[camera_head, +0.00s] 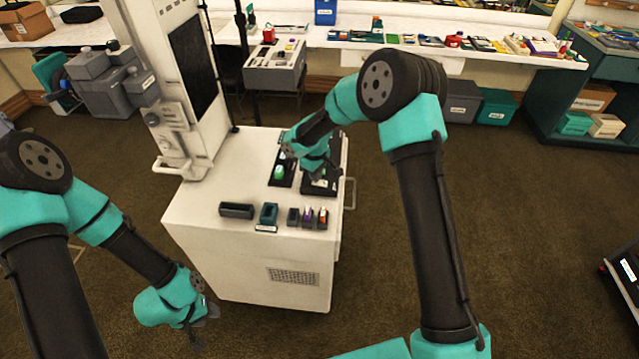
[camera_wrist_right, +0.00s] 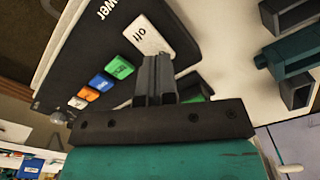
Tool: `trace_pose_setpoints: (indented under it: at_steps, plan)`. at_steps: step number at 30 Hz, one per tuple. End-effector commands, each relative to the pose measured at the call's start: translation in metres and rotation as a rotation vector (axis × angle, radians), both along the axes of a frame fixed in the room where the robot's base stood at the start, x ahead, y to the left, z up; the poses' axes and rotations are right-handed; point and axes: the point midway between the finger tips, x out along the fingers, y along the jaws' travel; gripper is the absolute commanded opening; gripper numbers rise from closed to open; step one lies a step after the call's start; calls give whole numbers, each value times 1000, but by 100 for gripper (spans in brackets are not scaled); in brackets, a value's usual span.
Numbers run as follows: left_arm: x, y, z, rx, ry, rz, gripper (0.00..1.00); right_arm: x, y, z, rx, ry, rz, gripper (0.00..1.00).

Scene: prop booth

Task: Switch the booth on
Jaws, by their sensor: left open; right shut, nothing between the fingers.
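A black panel (camera_wrist_right: 90,45) lettered "...wer" carries a white plate (camera_wrist_right: 148,35) reading "off". Beside the plate runs a row of small coloured buttons: green (camera_wrist_right: 120,67), blue (camera_wrist_right: 100,82), orange (camera_wrist_right: 90,94) and whitish (camera_wrist_right: 78,103). In the head view this panel (camera_head: 318,187) lies on the white cart's top, partly hidden by my right arm. My right gripper (camera_wrist_right: 156,62) is shut and empty, its tips over the panel near the "off" plate; I cannot tell whether they touch. A green piece (camera_wrist_right: 203,92) shows behind the fingers. My left gripper (camera_head: 205,328) is open, low beside the cart's front left.
The white cart (camera_head: 215,205) also bears a black panel with a green button (camera_head: 279,172), and small holders (camera_head: 268,213) along its front edge. A white upright with a dark screen (camera_head: 192,62) stands at its back left. Open carpet lies right.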

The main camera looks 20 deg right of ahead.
Motion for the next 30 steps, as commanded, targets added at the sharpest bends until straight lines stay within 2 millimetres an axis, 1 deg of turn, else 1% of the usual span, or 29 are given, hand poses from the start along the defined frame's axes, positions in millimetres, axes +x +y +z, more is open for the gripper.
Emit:
trace_pose_setpoints:
  at_steps: [30]
  plan:
    - [0,0,0,0,0,0,43,0,0,-12,0,1,0,0]
